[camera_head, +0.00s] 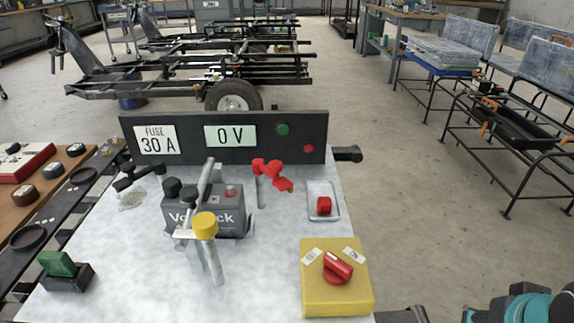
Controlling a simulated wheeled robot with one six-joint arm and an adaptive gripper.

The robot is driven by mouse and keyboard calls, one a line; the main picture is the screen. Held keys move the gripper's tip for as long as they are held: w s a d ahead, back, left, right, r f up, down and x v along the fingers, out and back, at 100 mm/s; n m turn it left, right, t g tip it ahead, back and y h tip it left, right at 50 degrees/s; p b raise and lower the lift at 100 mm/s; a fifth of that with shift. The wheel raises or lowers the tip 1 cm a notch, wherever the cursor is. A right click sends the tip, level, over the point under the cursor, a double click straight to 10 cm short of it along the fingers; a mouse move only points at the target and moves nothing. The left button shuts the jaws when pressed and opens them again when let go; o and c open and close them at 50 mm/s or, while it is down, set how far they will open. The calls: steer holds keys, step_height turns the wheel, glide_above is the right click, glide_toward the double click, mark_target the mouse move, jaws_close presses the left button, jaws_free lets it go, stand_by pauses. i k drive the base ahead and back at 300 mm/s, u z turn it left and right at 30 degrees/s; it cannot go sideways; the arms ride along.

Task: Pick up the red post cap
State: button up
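A small red cap (324,205), which looks like the red post cap, sits in a shallow light-grey tray (333,189) on the right part of the pale worktop (262,276). Nothing touches it from above. A dark grey battery (216,222) stands to its left, with dark knobs and a dull reddish spot on top. A red clamp-like piece (272,173) stands between battery and tray. My gripper is not in view. A teal and dark part at the bottom right corner looks like my arm.
A yellow box with a red rotary knob (337,268) stands in front of the tray. A yellow-topped metal piece (205,226) rises before the battery. A black panel reading "0 V" (228,137) stands behind. A green-topped block (62,270) is front left.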

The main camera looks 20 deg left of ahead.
mark_target(324, 204)
steer(key=u, duration=0.05)
steer(key=k, duration=0.25)
steer(key=u, duration=1.3)
